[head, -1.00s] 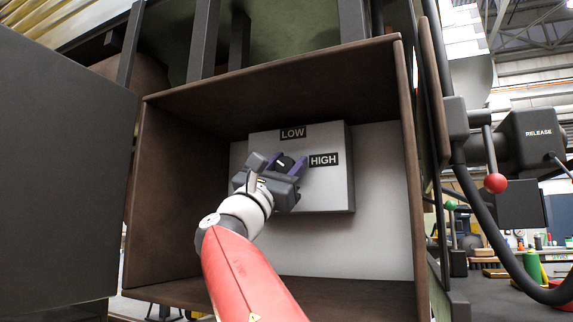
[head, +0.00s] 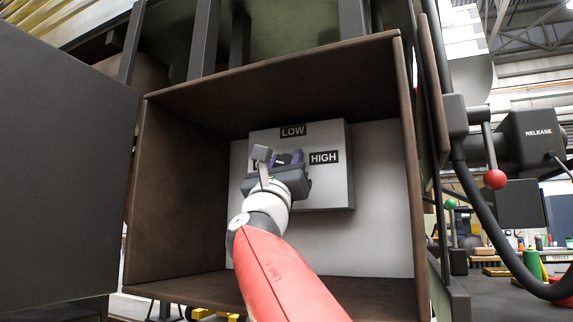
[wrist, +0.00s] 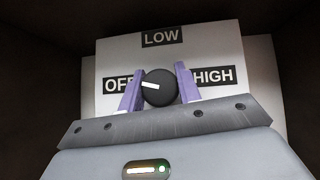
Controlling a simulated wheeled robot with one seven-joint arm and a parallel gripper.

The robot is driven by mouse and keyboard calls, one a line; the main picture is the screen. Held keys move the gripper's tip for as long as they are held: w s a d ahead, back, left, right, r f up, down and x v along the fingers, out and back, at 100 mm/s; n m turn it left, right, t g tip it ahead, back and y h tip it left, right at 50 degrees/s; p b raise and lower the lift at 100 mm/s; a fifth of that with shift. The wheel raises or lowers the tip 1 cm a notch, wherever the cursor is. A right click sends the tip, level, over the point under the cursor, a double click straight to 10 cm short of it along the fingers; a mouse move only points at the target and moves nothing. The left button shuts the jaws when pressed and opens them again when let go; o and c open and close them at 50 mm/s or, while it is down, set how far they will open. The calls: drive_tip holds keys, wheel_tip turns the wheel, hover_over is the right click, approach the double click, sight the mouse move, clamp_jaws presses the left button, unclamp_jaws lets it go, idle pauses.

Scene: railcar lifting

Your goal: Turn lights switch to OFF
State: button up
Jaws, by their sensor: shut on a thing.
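The lights switch is a round black knob (wrist: 161,91) with a white pointer mark, on a light grey box (head: 335,190). In the wrist view its pointer is turned left, toward the OFF label (wrist: 117,84). The LOW label (wrist: 162,37) is above the knob and the HIGH label (wrist: 213,76) is to its right. My gripper (wrist: 157,78) has its purple fingers on either side of the knob and is shut on it. In the head view my gripper (head: 285,158) hides most of the knob and the OFF label.
The box is inside an open brown cabinet (head: 175,190), with walls close around my arm. A dark door (head: 65,170) stands open on the left. A lever with a red ball (head: 495,179) and a RELEASE box (head: 535,135) are outside at the right.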

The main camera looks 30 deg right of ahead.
drive_tip(key=shift+n+t+y, duration=0.85)
drive_tip(key=shift+n+y, duration=0.55)
drive_tip(key=shift+n, duration=0.4)
drive_tip(key=shift+n+t+y, duration=0.85)
drive_tip(key=shift+n+y, duration=0.55)
drive_tip(key=shift+n, duration=0.4)
drive_tip(key=shift+n+y, duration=0.3)
drive_tip(key=shift+y, duration=0.1)
drive_tip(key=o, duration=1)
drive_tip(key=shift+c, duration=0.2)
drive_tip(key=b+v, duration=0.3)
drive_tip(key=v, duration=0.5)
drive_tip(key=shift+w+f, duration=0.1)
